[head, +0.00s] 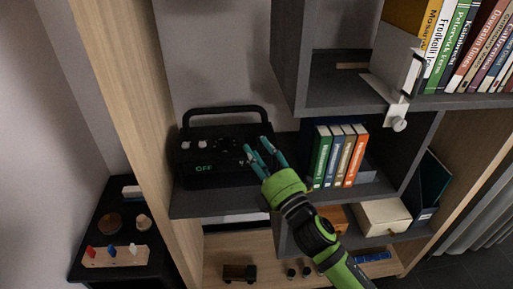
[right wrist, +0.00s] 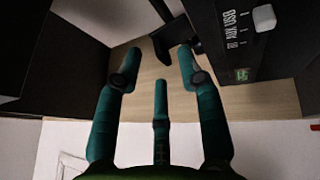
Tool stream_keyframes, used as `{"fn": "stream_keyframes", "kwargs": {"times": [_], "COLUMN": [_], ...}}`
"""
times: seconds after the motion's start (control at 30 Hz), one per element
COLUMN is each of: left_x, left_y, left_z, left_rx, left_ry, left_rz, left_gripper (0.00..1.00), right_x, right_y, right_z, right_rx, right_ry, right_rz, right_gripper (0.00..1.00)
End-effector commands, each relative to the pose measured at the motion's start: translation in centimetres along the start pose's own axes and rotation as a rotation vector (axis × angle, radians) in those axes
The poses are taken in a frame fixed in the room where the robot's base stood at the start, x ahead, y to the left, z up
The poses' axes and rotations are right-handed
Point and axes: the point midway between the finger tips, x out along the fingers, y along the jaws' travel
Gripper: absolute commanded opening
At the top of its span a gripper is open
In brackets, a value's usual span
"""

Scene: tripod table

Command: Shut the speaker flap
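The black speaker (head: 215,155) stands on a dark shelf, with its carry handle arching above it and a green OFF sign on its front. My right gripper (head: 256,149) is in front of the speaker's right part, with its teal fingers spread, open and empty. In the right wrist view the fingers (right wrist: 160,62) stand apart, and part of the speaker (right wrist: 240,45) with USB, AUX and BT labels and a white switch is at the upper right. I cannot clearly make out the flap; the gripper covers part of the speaker front. My left gripper is not in view.
Upright books (head: 337,155) stand right of the gripper in a dark cubby. A wooden side panel (head: 130,110) rises left of the speaker. A bookend (head: 395,75) and more books are at the upper right. Small toys (head: 240,272) stand on the low shelf.

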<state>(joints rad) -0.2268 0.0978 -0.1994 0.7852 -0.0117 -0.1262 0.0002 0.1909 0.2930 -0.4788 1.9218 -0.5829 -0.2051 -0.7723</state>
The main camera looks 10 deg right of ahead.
Motion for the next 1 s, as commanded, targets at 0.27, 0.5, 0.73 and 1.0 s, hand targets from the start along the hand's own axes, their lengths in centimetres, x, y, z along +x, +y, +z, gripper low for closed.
{"fn": "stream_keyframes", "kwargs": {"times": [0.27, 0.5, 0.73, 1.0], "left_x": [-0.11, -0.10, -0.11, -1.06], "left_y": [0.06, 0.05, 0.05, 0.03], "left_z": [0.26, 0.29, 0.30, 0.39], "left_rx": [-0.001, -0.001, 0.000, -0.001], "left_ry": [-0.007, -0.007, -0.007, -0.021], "left_rz": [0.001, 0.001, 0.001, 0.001], "left_gripper": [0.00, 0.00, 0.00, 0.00], "right_x": [1.50, 1.47, 1.46, 1.59], "right_y": [-0.08, -0.10, -0.11, 0.22], "right_z": [-0.04, -0.02, 0.00, 0.08], "right_rx": [0.001, 0.002, 0.002, 0.007], "right_ry": [0.000, 0.000, 0.000, -0.001], "right_rz": [-0.002, -0.002, -0.003, -0.018], "right_gripper": [0.39, 0.11, 0.00, 0.00]}}
